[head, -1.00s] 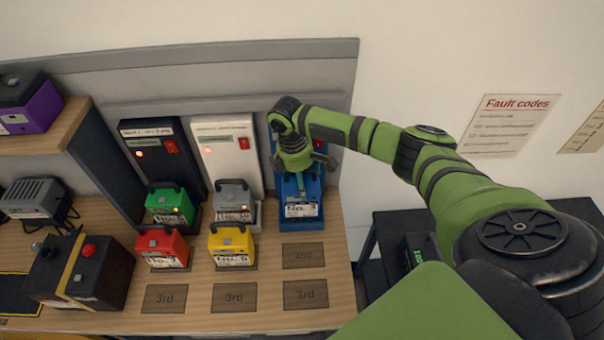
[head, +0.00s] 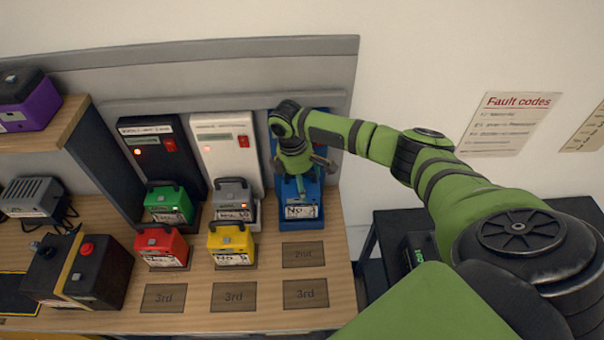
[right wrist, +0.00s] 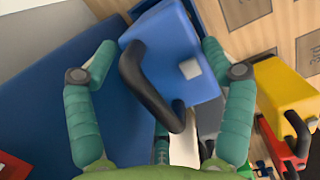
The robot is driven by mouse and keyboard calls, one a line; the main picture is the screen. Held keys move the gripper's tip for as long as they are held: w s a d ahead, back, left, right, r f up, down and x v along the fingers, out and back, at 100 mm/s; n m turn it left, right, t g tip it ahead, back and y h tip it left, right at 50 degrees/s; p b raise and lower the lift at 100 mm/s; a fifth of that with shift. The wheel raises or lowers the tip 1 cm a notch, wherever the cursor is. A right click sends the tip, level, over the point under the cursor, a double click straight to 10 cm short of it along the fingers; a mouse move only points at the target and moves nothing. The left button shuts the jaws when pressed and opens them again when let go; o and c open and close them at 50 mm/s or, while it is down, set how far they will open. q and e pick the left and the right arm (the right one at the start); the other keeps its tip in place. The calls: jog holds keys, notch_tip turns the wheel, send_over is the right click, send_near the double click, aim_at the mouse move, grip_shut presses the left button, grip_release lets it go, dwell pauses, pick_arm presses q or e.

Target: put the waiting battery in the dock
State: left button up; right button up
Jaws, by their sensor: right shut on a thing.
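My right gripper (head: 294,170) reaches down in front of the blue dock (head: 328,153) at the right end of the row. It is shut on a blue battery (head: 302,212) with a white number label. In the right wrist view the blue battery (right wrist: 172,65) and its black handle are between the two green fingers (right wrist: 160,60). The battery is at the dock's front; the gripper and arm hide part of both, so I cannot tell whether it is fully seated. My left gripper is not in view.
A green battery (head: 168,205) stands at the black dock (head: 160,150), a grey one (head: 232,205) at the white dock (head: 222,150). Red (head: 161,248) and yellow (head: 231,245) batteries stand in front. Marked spots (head: 303,255) at the front right are empty. A dark cart (head: 385,222) stands right.

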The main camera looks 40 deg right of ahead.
jog(key=shift+w+f, duration=0.1)
jog(key=shift+f, duration=0.35)
jog(key=o, duration=1.6)
jog(key=shift+s+f, duration=0.15)
jog(key=shift+s, duration=0.1)
jog(key=shift+w+r, duration=0.1)
jog(key=shift+r, duration=0.2)
jog(key=r, duration=0.3)
jog(key=a+r, duration=0.1)
jog(key=r, duration=0.3)
jog(key=w+r, duration=0.1)
jog(key=r, duration=0.3)
jog(key=shift+a+r, duration=0.1)
jog(key=shift+a, duration=0.25)
jog(key=shift+r+p, duration=0.35)
jog(key=shift+r, duration=0.4)
jog(key=shift+w+a+r+p, duration=0.1)
jog(key=shift+a+r+p, duration=0.15)
jog(key=shift+r, duration=1.05)
jog(key=shift+w+a+r+p, duration=0.15)
jog(key=shift+r+p, duration=0.25)
jog(key=shift+r, duration=0.9)
jog(key=shift+a+r+p, duration=0.2)
jog(key=shift+r+p, duration=0.1)
jog(key=shift+r, duration=1)
